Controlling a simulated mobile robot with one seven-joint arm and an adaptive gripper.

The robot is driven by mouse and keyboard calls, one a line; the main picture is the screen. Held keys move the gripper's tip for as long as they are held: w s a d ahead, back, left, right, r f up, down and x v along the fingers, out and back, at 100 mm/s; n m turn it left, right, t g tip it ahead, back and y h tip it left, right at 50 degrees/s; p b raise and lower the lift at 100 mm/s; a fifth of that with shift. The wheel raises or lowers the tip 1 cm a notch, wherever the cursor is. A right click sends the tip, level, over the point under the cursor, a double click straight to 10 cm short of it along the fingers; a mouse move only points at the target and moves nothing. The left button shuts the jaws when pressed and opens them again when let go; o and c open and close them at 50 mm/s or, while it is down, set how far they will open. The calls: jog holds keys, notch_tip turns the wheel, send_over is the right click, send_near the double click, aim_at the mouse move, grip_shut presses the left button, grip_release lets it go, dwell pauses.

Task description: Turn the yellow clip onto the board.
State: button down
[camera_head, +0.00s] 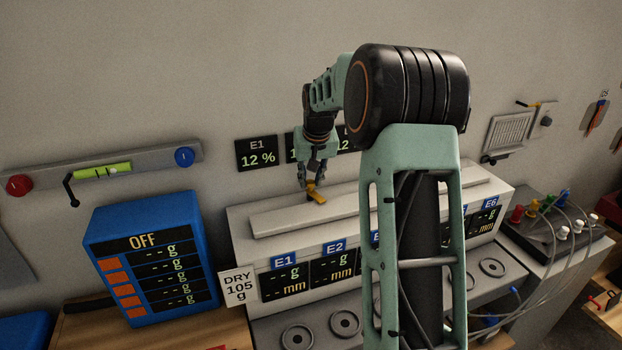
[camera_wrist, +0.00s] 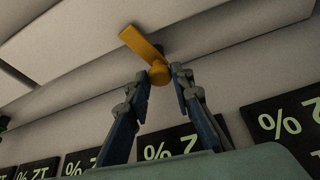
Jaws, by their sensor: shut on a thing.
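The yellow clip (camera_head: 319,197) stands near the back edge of a long pale board (camera_head: 278,224) on top of the white cabinet. In the wrist view the clip (camera_wrist: 141,42) shows a flat arm pointing up and left from a round knob, toward the pale board (camera_wrist: 70,28). My gripper (camera_head: 314,181) reaches down to it from above. In the wrist view the fingertips of my gripper (camera_wrist: 158,74) are shut on the round knob, one on each side. I cannot tell whether the arm touches the board.
Dark percent displays (camera_head: 257,152) hang on the wall close behind my gripper. A blue meter reading OFF (camera_head: 150,258) stands at the left. A DRY 105 g card (camera_head: 239,286) is at the cabinet's left end. My arm hides the cabinet's middle. Cables (camera_head: 545,285) run at the right.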

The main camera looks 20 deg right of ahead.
jog(key=shift+a+m+h, duration=0.15)
jog(key=shift+m+h, duration=0.15)
jog(key=shift+m, duration=0.3)
jog(key=shift+m+h+b, duration=0.3)
jog(key=shift+m+b, duration=0.1)
jog(key=shift+m, duration=0.5)
jog(key=c, duration=1.7)
grip_release()
jog(key=shift+r, duration=0.1)
jog(key=v, duration=1.2)
jog(key=shift+w, duration=0.15)
